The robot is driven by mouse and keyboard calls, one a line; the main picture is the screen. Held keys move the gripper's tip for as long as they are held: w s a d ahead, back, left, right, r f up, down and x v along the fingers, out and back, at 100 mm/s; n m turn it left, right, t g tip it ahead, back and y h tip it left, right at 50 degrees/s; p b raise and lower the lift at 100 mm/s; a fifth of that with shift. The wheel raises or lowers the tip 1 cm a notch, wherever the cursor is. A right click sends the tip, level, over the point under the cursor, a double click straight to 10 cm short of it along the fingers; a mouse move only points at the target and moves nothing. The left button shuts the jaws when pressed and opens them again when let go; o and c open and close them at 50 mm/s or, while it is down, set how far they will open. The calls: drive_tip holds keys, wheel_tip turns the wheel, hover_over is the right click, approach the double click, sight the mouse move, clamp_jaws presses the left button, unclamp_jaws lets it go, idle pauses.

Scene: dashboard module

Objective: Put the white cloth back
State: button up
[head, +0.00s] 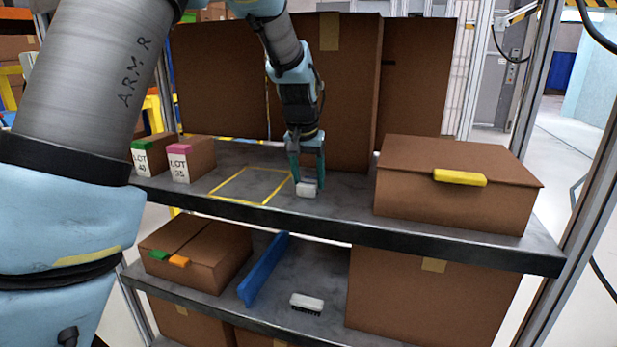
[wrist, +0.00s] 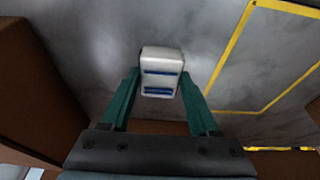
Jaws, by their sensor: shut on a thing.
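The white cloth (head: 306,189) is a small folded block on the upper shelf (head: 335,205).
Two small LOT boxes (head: 190,158) stand left of the outline. Tall cartons (head: 345,90) stand behind. The lower shelf holds a brush (head: 307,303), a blue divider (head: 264,270) and more boxes.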

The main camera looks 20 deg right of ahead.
drive_tip(key=o, duration=1.2)
drive_tip(key=shift+f, duration=0.1)
drive_tip(key=shift+r, duration=0.25)
drive_tip(key=b+v, duration=0.1)
drive_tip(key=v, duration=1.1)
drive_tip(key=shift+b, duration=0.35)
drive_tip(key=w+a+f+n+y, duration=0.1)
drive_tip(key=a+f+n, duration=0.1)
drive_tip(key=a+f, duration=0.5)
drive_tip(key=w+a+f+n, duration=0.1)
drive_tip(key=a+f+n, duration=0.1)
drive_tip(key=a, duration=0.9)
drive_tip(key=s+a+f+n, duration=0.1)
drive_tip(key=s+a+f, duration=0.2)
drive_tip(key=a, duration=0.2)
drive_tip(key=s+a+f+n, duration=0.1)
drive_tip(key=s+a+f, duration=0.2)
drive_tip(key=a, duration=0.2)
drive_tip(key=s+a+f+n+y, duration=0.1)
drive_tip(key=s+a+f, duration=0.2)
drive_tip(key=a, duration=0.3)
drive_tip(key=shift+s+g, duration=0.4)
drive_tip(key=shift+s, duration=0.1)
